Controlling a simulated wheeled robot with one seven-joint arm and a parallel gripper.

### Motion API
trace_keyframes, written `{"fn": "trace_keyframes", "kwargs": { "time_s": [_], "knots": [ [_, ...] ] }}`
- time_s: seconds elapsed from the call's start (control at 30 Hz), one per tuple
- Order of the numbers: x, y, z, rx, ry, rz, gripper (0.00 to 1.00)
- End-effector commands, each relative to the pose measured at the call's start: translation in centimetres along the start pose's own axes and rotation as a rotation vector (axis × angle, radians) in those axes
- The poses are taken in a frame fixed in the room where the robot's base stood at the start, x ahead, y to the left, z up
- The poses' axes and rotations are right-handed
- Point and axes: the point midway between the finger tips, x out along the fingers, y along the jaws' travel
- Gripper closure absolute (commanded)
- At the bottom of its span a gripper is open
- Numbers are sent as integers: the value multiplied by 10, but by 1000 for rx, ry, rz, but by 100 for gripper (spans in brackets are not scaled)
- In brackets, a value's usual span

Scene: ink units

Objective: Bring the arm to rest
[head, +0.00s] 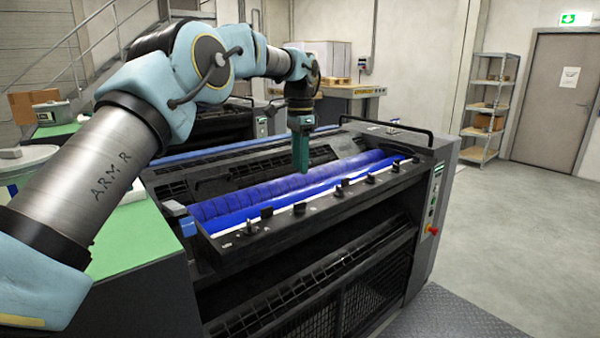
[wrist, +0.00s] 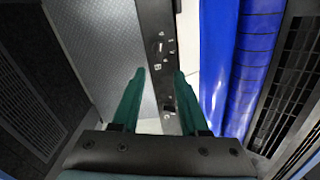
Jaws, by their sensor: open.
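My arm reaches from the left over the ink unit (head: 350,245) in the head view. My gripper (head: 300,172) points down above the blue rollers (head: 250,200) of the unit, apart from them as far as I can tell. In the wrist view my gripper (wrist: 160,75) shows two green fingers spread apart with nothing between them. Below the fingers lies the black key rail (wrist: 158,30) with its small knobs, and the blue rollers (wrist: 240,60) run to the right of it.
A green-topped surface (head: 135,238) with a white bucket (head: 25,165) stands at the left. A black handle bar (head: 385,125) rises at the unit's far end. Shelves (head: 490,110) and a door (head: 560,100) stand at the back right. The floor (head: 510,230) on the right is clear.

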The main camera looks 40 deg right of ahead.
Motion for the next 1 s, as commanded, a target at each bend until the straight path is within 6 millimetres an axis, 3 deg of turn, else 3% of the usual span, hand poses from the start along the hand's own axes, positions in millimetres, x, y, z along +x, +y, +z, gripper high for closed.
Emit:
{"fn": "trace_keyframes", "kwargs": {
  "time_s": [0.5,0.63,0.77,0.9,1.0],
  "knots": [
    [0,0,0,-1,0,-1,56],
    [-2,-9,16,-41,2,-8,56],
    [-1,-32,68,-171,8,-27,56],
    [3,-52,156,-391,25,-55,56],
    [9,-54,224,-562,39,-75,56]
  ]
}}
